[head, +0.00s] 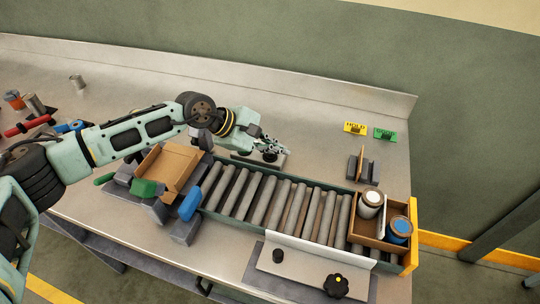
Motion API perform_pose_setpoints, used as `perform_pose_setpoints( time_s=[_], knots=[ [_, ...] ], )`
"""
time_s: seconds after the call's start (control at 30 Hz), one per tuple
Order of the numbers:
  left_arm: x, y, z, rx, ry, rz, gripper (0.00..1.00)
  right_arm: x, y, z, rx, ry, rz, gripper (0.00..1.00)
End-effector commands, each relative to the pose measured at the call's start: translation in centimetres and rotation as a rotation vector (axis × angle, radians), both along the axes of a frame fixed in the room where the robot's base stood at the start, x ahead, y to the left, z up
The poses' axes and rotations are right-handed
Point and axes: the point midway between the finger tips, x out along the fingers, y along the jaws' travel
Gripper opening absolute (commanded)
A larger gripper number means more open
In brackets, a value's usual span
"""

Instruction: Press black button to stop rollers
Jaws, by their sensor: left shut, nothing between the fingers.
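My left gripper (284,147) is shut and empty. It is over a small grey box (279,163) behind the roller conveyor (275,205). A dark round button (270,156) shows on this box, just below the fingers. I cannot tell whether the fingertips touch it, and the gripper hides part of the box. The rollers run from the middle to the right; one still picture does not show whether they turn. My right gripper is not in view.
A brown box (384,233) with two jars stands at the conveyor's right end. A front panel (305,272) carries a black star knob (335,285) and a small black cylinder (278,256). A cardboard tray (172,170) lies left. Yellow (355,128) and green (385,134) signs stand behind.

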Motion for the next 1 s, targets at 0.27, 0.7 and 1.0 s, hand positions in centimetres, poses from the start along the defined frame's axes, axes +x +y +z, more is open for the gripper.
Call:
perform_pose_setpoints(
  time_s=[0.27,0.7,1.0],
  knots=[
    [0.0,0.01,0.01,0.0,0.001,0.001,0.0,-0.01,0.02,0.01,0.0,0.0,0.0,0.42],
    [-0.02,0.01,-0.38,0.0,0.001,0.0,0.0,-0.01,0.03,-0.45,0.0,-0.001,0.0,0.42],
    [-0.03,0.02,-0.67,0.0,0.001,0.0,0.0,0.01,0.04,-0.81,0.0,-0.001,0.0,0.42]
  ],
)
